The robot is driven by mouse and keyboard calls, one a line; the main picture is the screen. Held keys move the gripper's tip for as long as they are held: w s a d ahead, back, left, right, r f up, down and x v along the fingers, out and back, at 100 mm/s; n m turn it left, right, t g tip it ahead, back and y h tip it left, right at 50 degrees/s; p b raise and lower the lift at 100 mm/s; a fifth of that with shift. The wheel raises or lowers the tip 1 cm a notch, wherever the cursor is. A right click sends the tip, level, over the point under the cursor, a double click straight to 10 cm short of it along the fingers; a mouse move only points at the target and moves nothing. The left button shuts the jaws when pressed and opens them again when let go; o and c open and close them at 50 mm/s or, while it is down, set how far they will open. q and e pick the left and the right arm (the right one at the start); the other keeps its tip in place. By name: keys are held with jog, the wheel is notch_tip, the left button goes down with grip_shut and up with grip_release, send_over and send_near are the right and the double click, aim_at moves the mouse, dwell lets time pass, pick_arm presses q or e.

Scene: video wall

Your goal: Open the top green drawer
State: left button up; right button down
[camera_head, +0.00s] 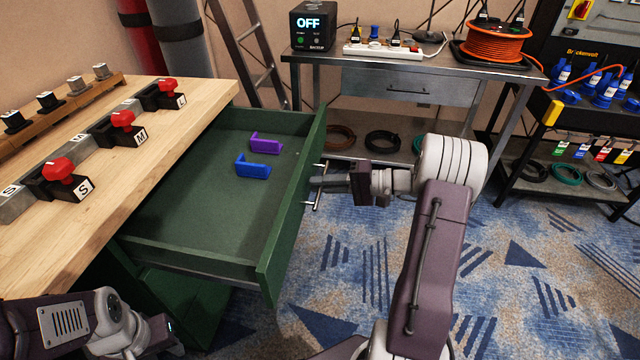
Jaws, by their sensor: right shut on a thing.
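The top green drawer (196,225) is pulled well out from under the wooden worktop (190,92), toward the right. A purple bracket-shaped piece (266,143) and a blue one (253,170) lie inside it. A thin metal bar handle (318,187) is on the drawer's front face. My right gripper (322,182) is at this handle and shut on it; the fingertips are small and partly hidden. My left arm is at the bottom left, beside the cabinet, and its gripper's fingers cannot be made out.
Red-knobbed clamps (123,120) labelled S, M and L stand on the worktop. A metal side table (420,70) holds a power strip (384,49), an orange cable reel (497,42) and a black box (313,27) reading OFF. Patterned carpet (540,270) is clear at right.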

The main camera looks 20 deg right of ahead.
jog(key=c, duration=1.5)
grip_release()
jog(key=shift+s+d+r, duration=0.1)
jog(key=shift+d, duration=0.1)
jog(key=p+v, duration=0.3)
jog(key=v, duration=0.5)
jog(key=shift+s+d, duration=0.2)
jog(key=shift+s, duration=0.05)
